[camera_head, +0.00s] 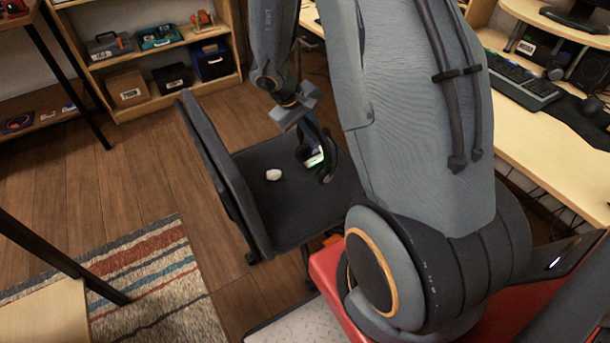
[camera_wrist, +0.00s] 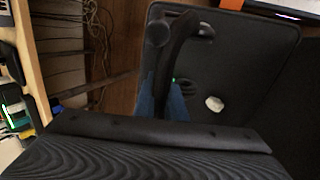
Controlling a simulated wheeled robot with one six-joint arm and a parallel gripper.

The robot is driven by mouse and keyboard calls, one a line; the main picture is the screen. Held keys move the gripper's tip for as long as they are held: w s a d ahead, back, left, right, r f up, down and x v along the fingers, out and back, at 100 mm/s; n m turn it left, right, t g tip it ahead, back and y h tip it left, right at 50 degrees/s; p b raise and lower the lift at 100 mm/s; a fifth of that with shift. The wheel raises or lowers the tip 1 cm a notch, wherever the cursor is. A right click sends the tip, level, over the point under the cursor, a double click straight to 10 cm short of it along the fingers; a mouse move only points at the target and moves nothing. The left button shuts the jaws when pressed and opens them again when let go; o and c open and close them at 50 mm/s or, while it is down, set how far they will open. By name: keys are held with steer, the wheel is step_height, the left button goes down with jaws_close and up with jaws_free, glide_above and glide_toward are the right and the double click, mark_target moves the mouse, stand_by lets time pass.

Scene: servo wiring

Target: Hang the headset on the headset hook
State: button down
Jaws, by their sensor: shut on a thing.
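My gripper (camera_wrist: 163,98) is shut on a black headset (camera_wrist: 178,45), with its bluish fingers around the dark curved band in the wrist view. In the head view the headset (camera_head: 325,168) hangs below my wrist over the black chair seat (camera_head: 285,220). I cannot tell whether it touches the seat. A small green light shows by the band. My gripper's fingers are mostly hidden by the headset in the head view. I cannot make out the headset hook in either view.
A white lump (camera_head: 273,174) lies on the seat. A desk (camera_head: 545,125) with a keyboard (camera_head: 520,80) stands right; a shelf (camera_head: 160,50) stands behind.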

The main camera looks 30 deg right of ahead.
mark_target(303, 152)
step_height(303, 152, down, 10)
steer(key=b, duration=0.2)
steer(key=shift+r+b, duration=0.25)
steer(key=shift+b, duration=0.15)
steer(key=c, duration=1.8)
jaws_free()
